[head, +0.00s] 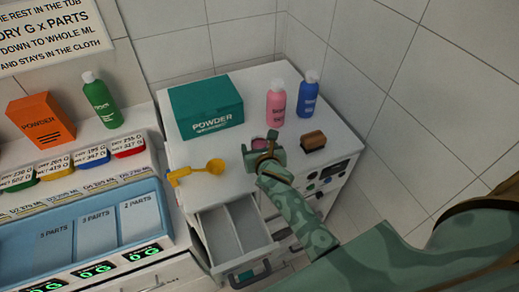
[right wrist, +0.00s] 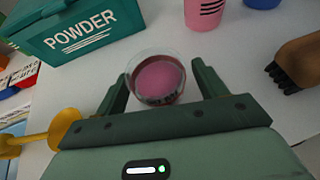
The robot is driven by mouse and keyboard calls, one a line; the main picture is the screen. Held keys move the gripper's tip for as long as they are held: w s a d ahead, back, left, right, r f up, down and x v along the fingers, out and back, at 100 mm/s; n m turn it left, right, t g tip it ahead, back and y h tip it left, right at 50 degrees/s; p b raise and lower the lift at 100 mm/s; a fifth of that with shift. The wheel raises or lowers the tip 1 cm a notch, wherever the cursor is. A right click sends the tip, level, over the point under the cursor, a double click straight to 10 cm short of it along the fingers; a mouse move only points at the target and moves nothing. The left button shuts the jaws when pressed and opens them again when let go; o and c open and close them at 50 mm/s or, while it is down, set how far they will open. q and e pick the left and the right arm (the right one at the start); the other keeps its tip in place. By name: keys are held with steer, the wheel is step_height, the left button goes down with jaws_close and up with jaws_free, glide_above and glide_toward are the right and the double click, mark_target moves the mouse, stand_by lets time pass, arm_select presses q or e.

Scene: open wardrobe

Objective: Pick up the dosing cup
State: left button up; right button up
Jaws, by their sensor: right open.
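The dosing cup, a small clear round cup with pink inside, stands on the white cabinet top. In the right wrist view the cup (right wrist: 157,78) sits between the finger ends of my right gripper (right wrist: 163,82), with a gap on each side. In the head view the cup (head: 259,143) is partly hidden by my right gripper (head: 263,152). That gripper is open and holds nothing. My left gripper is not in view.
A teal powder box (head: 206,107) stands behind left of the cup. A pink bottle (head: 275,104) and a blue bottle (head: 308,95) stand behind it. A brown brush (head: 313,141) lies right, a yellow scoop (head: 205,168) left. An open drawer (head: 234,236) juts out below.

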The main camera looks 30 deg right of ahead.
mark_target(258, 138)
steer(key=shift+s, duration=0.15)
steer(key=c, duration=1.1)
step_height(258, 138, up, 3)
steer(key=shift+p, duration=0.35)
steer(key=r+v, duration=0.1)
steer(key=v, duration=0.4)
steer(key=w+v, duration=0.1)
steer(key=v, duration=0.5)
steer(key=a+r+p+v, duration=0.1)
steer(key=v, duration=0.5)
steer(key=shift+w+r, duration=0.35)
steer(key=shift+w, duration=0.05)
